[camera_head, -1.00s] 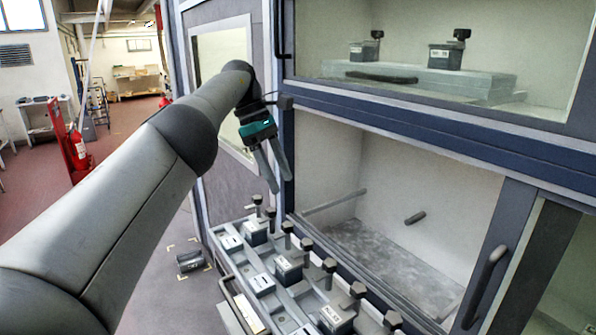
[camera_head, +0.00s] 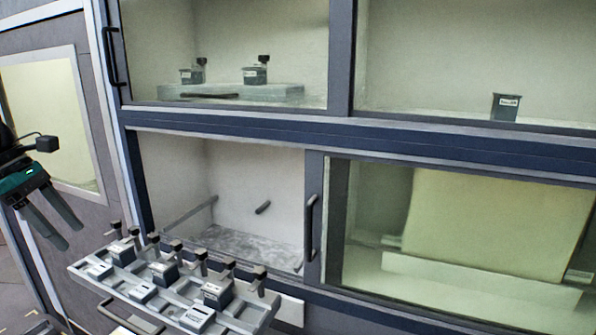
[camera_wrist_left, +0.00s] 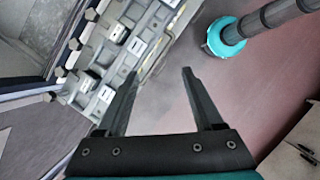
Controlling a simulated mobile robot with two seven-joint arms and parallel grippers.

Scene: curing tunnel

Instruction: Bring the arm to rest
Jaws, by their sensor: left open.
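My left gripper (camera_head: 52,226) is at the left edge of the head view, in front of the cabinet's left side and above the tray's left end. Its two dark fingers point down and are apart, with nothing between them. In the left wrist view the open fingers (camera_wrist_left: 158,95) show over bare floor, with the tray (camera_wrist_left: 92,52) to their left. The rest of the left arm is mostly outside the head view. My right gripper is not in view.
The grey tray (camera_head: 180,303) with several dark blocks and knobbed posts juts out before the open lower bay (camera_head: 245,190). Closed glass compartments (camera_head: 460,230) lie right and above.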

